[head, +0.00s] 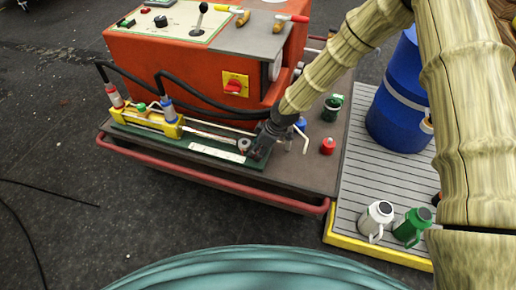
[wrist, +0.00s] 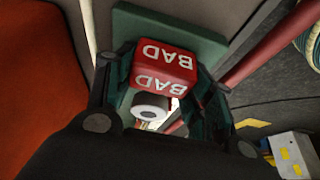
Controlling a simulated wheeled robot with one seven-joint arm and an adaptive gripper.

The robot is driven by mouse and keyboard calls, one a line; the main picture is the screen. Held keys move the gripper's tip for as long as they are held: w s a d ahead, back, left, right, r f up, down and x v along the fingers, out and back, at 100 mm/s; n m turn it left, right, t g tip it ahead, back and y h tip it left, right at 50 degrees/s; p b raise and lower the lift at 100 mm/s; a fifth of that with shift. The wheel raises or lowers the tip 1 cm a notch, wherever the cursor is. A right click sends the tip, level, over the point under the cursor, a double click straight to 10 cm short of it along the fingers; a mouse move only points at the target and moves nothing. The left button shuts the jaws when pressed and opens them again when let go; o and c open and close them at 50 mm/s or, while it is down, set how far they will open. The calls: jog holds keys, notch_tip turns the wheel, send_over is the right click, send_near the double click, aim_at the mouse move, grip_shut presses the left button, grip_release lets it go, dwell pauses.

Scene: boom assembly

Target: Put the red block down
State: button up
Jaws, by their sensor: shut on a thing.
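The red block (wrist: 160,72), with "BAD" printed in white on two faces, sits between the two fingers of my gripper (wrist: 157,85) in the wrist view. My gripper is shut on it. In the head view my gripper (head: 262,143) points down over the right end of a dark green plate (head: 200,157). I cannot make out the block there, as the gripper hides it. The green plate (wrist: 205,45) also shows behind the block in the wrist view. I cannot tell whether the block touches it.
A small grey-white round piece (head: 243,145) stands beside the gripper. A yellow fixture with hoses (head: 155,122) is at the plate's left. An orange control box (head: 190,65) stands behind. A red-capped item (head: 328,146) and a blue barrel (head: 400,100) are right. A red rail (head: 210,180) edges the front.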

jog(key=shift+f, duration=0.15)
jog(key=o, duration=1)
jog(key=p+v, duration=0.2)
jog(key=v, duration=1)
